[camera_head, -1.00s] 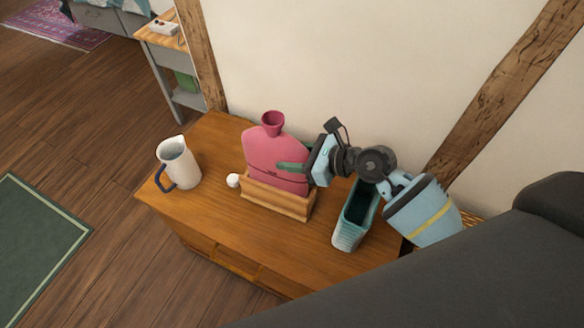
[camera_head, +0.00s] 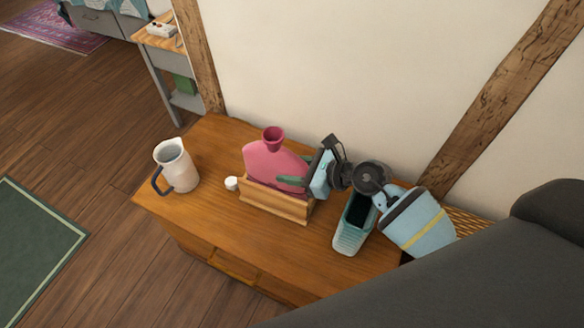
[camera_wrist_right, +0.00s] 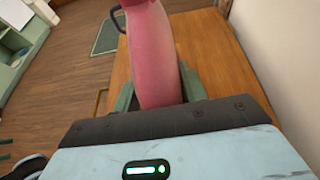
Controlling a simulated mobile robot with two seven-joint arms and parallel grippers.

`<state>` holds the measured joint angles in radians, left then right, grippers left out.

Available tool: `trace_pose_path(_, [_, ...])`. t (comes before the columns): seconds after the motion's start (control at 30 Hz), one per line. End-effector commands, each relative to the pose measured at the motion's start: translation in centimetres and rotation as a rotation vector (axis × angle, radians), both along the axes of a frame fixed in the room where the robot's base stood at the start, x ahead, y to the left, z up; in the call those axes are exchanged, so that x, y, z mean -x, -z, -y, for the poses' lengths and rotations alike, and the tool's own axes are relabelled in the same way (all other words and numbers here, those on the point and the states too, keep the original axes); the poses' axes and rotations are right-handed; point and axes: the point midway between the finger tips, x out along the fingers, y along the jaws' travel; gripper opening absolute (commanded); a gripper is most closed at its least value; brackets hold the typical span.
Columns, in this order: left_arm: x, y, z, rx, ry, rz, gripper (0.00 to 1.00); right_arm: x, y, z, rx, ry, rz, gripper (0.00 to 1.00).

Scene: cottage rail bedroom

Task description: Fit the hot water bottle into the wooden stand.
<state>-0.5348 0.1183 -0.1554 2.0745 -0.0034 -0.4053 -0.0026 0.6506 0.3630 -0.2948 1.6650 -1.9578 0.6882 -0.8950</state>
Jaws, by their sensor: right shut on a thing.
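The pink hot water bottle (camera_head: 272,163) stands upright, neck up, with its lower part inside the wooden stand (camera_head: 273,203) on the chest of drawers. The stand's front board hides the bottle's base. My right gripper (camera_head: 292,181) is shut on the bottle's right side, just above the stand. In the right wrist view the bottle (camera_wrist_right: 155,60) is between the two green fingers. The stand cannot be made out there. My left gripper is not in view.
A white jug with a dark blue handle (camera_head: 177,166) stands at the left of the chest top (camera_head: 210,215). A small white object (camera_head: 231,183) lies beside the stand. The wall is close behind.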

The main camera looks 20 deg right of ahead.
Motion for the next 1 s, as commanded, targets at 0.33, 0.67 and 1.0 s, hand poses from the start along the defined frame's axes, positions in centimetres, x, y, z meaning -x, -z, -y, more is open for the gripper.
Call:
trace_pose_path(0.33, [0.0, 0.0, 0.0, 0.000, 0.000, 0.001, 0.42, 0.0, 0.1, 0.0, 0.001, 0.000, -0.001, 0.64])
trace_pose_path(0.67, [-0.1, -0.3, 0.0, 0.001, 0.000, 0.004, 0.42, 0.7, -0.6, 0.9, 0.004, 0.001, 0.000, 0.64])
trace_pose_path(1.0, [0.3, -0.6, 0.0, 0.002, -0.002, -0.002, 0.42, 5.0, -3.1, 5.4, 0.005, 0.000, -0.002, 0.64])
